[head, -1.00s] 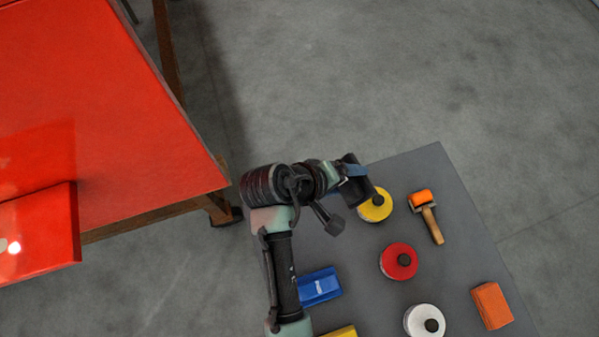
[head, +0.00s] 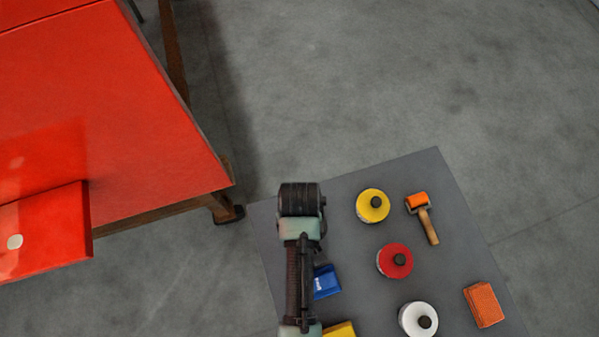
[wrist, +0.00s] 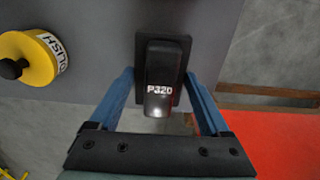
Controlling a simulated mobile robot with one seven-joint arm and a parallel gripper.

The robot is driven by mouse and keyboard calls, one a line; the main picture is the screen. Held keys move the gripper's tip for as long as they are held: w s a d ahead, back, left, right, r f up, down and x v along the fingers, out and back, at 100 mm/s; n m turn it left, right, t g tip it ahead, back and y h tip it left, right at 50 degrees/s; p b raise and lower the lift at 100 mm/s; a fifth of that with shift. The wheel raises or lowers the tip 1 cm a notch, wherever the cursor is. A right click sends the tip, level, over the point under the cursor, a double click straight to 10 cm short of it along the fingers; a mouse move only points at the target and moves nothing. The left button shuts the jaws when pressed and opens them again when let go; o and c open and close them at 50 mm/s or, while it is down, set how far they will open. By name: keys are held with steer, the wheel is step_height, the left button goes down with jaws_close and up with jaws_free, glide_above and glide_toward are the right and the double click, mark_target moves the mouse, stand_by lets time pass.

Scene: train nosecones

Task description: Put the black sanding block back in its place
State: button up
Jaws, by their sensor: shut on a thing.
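The black sanding block (wrist: 165,62), marked P320, is in the middle of the wrist view, with its wider black base under the grip. My gripper (wrist: 160,82) has its two blue fingers on either side of the block and is shut on it. The block is over the grey tabletop (wrist: 100,95) near its edge; I cannot tell whether it touches the top. In the head view my arm hides the gripper and the block.
The grey table (head: 352,290) carries a blue block (head: 326,283), yellow (head: 362,206), red (head: 386,262) and white (head: 410,319) round cans, an orange-headed roller (head: 428,225) and an orange block (head: 484,304). A red panel (head: 110,110) on a wooden frame stands left.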

steer(key=shift+f, duration=1.8)
steer(key=o, duration=1)
steer(key=shift+r, duration=0.15)
